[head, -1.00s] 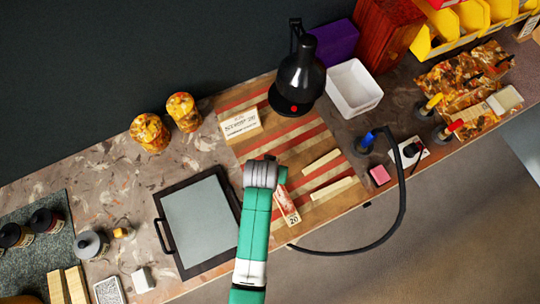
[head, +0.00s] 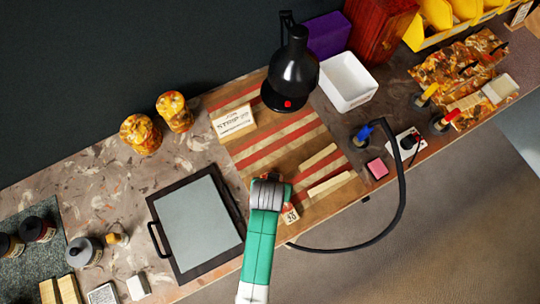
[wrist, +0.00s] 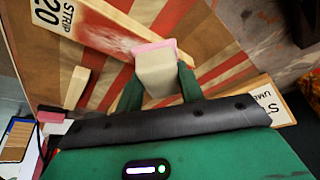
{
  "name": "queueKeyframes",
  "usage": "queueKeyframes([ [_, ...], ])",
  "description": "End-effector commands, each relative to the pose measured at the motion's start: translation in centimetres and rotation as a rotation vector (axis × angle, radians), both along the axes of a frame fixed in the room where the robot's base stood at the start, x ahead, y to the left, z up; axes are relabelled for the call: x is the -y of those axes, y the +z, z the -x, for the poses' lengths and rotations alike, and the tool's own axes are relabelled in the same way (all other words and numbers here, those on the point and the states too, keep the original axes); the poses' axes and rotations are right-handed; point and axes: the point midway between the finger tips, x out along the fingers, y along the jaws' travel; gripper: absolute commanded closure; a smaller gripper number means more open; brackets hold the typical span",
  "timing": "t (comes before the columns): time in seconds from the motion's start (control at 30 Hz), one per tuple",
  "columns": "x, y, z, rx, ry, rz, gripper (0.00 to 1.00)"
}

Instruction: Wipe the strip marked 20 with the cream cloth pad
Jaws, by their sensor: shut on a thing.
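My gripper (wrist: 158,82) is shut on the cream cloth pad (wrist: 158,72), which sits between its green fingers. The pad's far edge is pinkish. The strip marked 20 (wrist: 65,20) runs from the upper left towards the pad in the wrist view, with a reddish smear beside its label. The pad is at the smeared part; I cannot tell whether it touches. In the head view my gripper (head: 280,190) covers most of the strip, and only its numbered end (head: 290,214) shows. The pad is hidden there.
A dark-framed grey panel (head: 197,225) lies left. A black hose (head: 402,190) curves at right.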

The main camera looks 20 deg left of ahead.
Motion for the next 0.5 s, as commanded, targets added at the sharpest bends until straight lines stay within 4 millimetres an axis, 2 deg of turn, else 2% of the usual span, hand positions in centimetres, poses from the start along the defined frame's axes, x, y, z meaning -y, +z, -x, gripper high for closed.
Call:
queueKeyframes([
  [0.5, 3.0, 0.0, 3.4, -0.001, 0.007, 0.000, 0.84],
])
